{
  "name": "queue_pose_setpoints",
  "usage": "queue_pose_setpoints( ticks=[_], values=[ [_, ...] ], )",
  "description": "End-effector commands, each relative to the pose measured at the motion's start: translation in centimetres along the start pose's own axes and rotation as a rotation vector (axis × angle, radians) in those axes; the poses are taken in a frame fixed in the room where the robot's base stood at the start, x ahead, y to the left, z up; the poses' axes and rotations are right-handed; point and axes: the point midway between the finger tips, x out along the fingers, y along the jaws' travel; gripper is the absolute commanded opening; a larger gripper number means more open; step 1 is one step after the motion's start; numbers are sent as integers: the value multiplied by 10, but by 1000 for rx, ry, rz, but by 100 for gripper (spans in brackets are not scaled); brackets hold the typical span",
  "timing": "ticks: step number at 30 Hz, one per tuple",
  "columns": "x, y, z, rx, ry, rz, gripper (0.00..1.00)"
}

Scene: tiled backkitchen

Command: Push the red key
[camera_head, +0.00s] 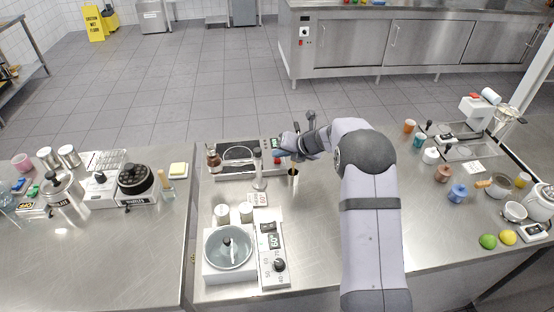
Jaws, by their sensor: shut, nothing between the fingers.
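My wrist covers part of the appliance's right end.
A water bath (228,247) and a panel with a dial (271,255) are nearer. Bare counter (318,225) lies right of them.

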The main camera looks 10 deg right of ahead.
Motion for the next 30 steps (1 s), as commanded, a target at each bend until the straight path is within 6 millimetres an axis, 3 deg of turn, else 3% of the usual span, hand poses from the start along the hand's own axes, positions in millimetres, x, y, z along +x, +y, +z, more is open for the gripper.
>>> queue_pose_setpoints(
  ticks=[18,30],
  values=[
    [5,-4,-4,1,1,0,0],
    [-1,1,1,0,1,0,0]
  ],
)
